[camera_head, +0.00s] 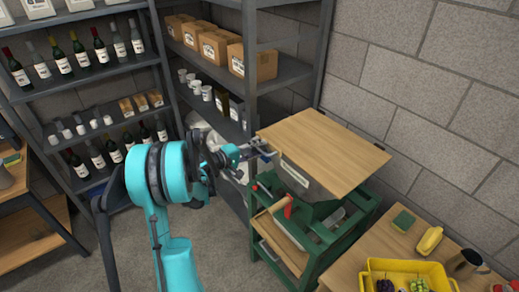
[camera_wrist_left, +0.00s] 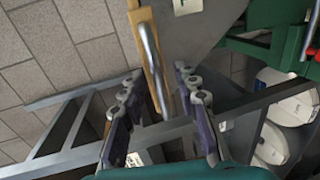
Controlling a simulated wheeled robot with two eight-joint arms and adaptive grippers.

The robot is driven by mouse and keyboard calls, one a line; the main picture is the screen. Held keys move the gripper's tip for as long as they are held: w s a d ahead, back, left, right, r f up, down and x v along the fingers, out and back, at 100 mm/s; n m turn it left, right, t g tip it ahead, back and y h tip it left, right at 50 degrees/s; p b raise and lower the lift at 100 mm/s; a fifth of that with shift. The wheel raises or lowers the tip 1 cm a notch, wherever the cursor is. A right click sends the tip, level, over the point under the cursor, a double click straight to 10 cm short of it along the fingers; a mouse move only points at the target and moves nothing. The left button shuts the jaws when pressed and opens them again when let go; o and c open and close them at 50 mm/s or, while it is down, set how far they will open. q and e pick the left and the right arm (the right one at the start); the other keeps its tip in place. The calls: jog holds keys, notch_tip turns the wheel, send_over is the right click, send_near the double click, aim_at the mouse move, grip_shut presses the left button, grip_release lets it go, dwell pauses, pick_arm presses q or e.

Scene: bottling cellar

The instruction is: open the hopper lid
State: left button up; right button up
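The hopper lid (camera_head: 325,150) is a flat wooden board lying over the hopper, which stands in a green frame (camera_head: 325,235). In the left wrist view the lid shows as a narrow wooden edge (camera_wrist_left: 147,50) with a grey metal bar handle (camera_wrist_left: 150,55) along it. My left gripper (camera_head: 264,151) is at the lid's left edge. In the left wrist view its fingers (camera_wrist_left: 158,88) are open, one on each side of the handle's line, with visible gaps. Whether the handle lies fully at fingertip depth is hard to tell. My right gripper is not in view.
A grey metal shelf (camera_head: 290,75) with boxes and cups stands close behind my left gripper. A block wall stands behind the lid.

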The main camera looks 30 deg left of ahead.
pick_arm(q)
jog(key=shift+w+d, duration=0.1)
jog(key=shift+w, duration=0.1)
grip_shut()
